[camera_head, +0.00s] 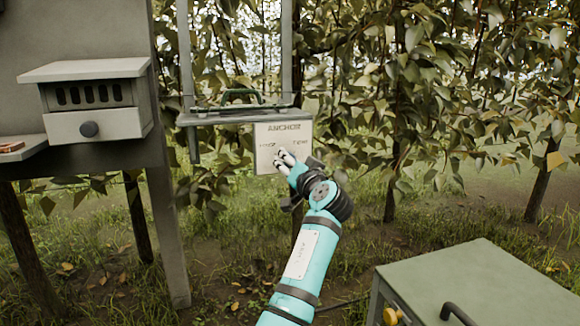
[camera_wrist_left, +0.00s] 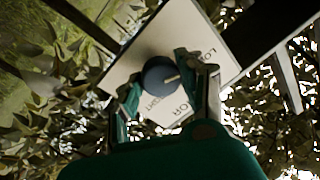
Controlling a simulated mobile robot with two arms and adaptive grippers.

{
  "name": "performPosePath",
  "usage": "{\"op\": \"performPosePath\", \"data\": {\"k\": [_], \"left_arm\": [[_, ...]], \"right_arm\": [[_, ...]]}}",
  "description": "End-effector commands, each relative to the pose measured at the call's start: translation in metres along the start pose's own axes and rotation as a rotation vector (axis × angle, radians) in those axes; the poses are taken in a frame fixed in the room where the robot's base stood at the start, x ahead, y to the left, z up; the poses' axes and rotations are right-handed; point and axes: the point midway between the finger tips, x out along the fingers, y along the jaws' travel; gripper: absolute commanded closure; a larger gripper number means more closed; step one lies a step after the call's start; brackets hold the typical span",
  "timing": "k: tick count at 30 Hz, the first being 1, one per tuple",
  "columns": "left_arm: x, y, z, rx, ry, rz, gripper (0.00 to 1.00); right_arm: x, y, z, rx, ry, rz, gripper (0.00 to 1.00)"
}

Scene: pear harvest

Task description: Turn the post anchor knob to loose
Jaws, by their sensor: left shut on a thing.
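The white anchor panel (camera_head: 268,135) hangs at the right end of a grey shelf, with "ANCHOR" along its top and smaller words left and right below. In the left wrist view the panel (camera_wrist_left: 197,30) looks turned. The round dark blue-grey anchor knob (camera_wrist_left: 158,72) is on it. Its pale mark points right, between the word starting "LO" and "ANCHOR". My left gripper (camera_head: 286,157) is at the panel and hides the knob in the head view. In the wrist view its fingers (camera_wrist_left: 160,80) are shut on the knob, one on each side. My right gripper is not in view.
The grey shelf (camera_head: 205,119) carries a green handle (camera_head: 240,96). A green-grey cabinet (camera_head: 480,285) stands at the lower right. Leafy trees fill the back.

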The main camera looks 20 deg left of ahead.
Motion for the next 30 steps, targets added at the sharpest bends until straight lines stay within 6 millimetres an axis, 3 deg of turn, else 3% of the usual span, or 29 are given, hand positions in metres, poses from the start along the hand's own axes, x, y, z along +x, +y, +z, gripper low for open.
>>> {"op": "performPosePath", "data": {"k": [18, 19, 24, 30], "left_arm": [[-0.0001, 0.0014, 0.0024, -0.043, -0.010, 0.001, 0.93], [-0.0001, 0.0014, 0.0024, -0.043, -0.010, 0.001, 0.58], [-0.0001, 0.0011, 0.0017, -0.042, -0.008, 0.001, 0.38], [-0.0001, 0.0005, 0.0008, -0.041, -0.006, 0.000, 0.38]], "right_arm": [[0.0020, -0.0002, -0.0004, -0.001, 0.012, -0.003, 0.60], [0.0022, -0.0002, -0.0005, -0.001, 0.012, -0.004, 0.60], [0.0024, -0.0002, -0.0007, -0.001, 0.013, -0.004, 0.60], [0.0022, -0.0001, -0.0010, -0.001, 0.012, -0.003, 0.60]]}}
